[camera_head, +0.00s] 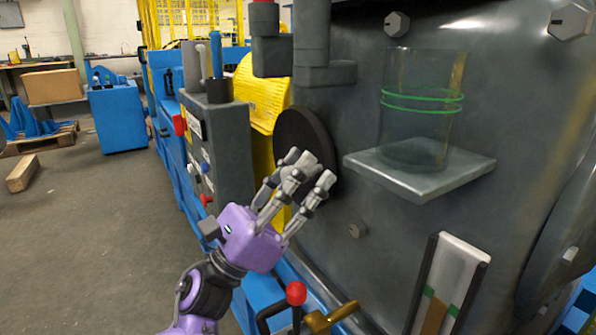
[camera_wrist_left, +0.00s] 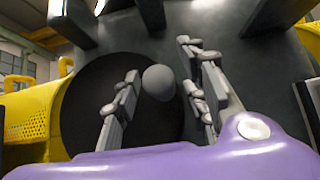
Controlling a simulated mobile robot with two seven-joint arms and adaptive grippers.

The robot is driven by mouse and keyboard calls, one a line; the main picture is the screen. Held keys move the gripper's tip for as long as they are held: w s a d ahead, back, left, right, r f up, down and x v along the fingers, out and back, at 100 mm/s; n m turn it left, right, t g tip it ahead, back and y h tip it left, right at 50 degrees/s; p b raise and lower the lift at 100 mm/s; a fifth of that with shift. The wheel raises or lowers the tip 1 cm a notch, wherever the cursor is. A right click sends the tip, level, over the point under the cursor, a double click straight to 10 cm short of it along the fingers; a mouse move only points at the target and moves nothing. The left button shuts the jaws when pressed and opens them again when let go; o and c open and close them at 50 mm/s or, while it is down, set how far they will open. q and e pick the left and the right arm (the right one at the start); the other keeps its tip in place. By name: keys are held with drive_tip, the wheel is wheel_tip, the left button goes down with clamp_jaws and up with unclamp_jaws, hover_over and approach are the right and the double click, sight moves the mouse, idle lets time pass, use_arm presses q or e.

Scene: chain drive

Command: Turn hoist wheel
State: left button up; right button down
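The hoist wheel is a black disc (camera_head: 306,137) on the side of the large dark grey machine housing. In the left wrist view the disc (camera_wrist_left: 88,110) shows face-on, with a round grey knob (camera_wrist_left: 158,82) near its edge. My left gripper (camera_head: 309,170), purple with grey fingers, is in front of the wheel's lower part. In the left wrist view its fingers (camera_wrist_left: 160,62) are spread, one on each side of the knob. The left finger is close to the knob; I cannot tell whether it touches. The fingers hide part of the wheel in the head view. My right gripper is not in view.
A clear tumbler (camera_head: 420,125) with green rings stands on a grey shelf (camera_head: 420,180) right of the wheel. Below are a red-ball lever (camera_head: 296,293) and a brass handle (camera_head: 330,317). A grey control box (camera_head: 222,150) stands left of the wheel. The floor (camera_head: 100,240) further left is open.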

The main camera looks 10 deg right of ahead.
use_arm(q)
drive_tip(key=v, duration=1.2)
drive_tip(key=shift+t, duration=0.3)
